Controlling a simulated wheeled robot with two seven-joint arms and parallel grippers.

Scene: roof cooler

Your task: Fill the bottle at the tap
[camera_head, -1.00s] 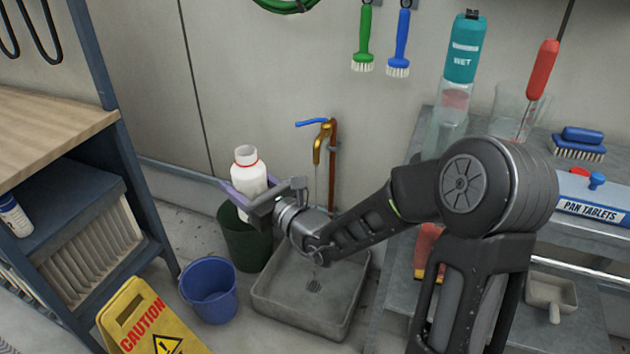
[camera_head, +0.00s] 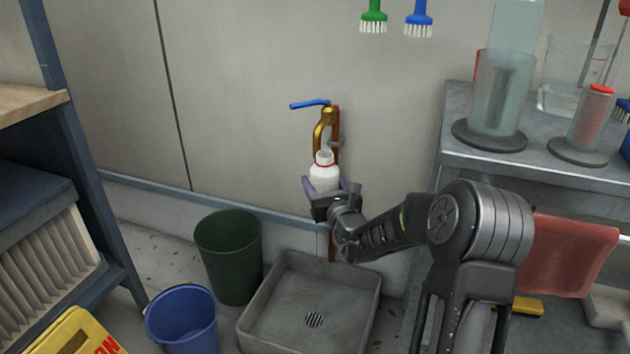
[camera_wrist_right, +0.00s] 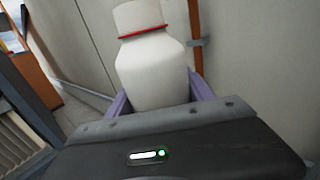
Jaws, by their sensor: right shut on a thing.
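The white bottle (camera_head: 324,176) with a red ring at its neck stands upright directly under the spout of the brass tap (camera_head: 325,128). My right gripper (camera_head: 322,188) is shut on its lower body with purple fingers. The bottle mouth is close below the spout; whether they touch or water runs in is too small to tell. The tap's blue lever (camera_head: 310,104) points left. My left gripper is not in view.
A grey floor basin (camera_head: 278,305) with a drain lies below the tap. A dark green bin (camera_head: 228,255) and a blue bucket (camera_head: 183,320) stand to its left. A metal table (camera_head: 470,175) with glassware is at the right. A yellow caution sign (camera_head: 75,335) is at the lower left.

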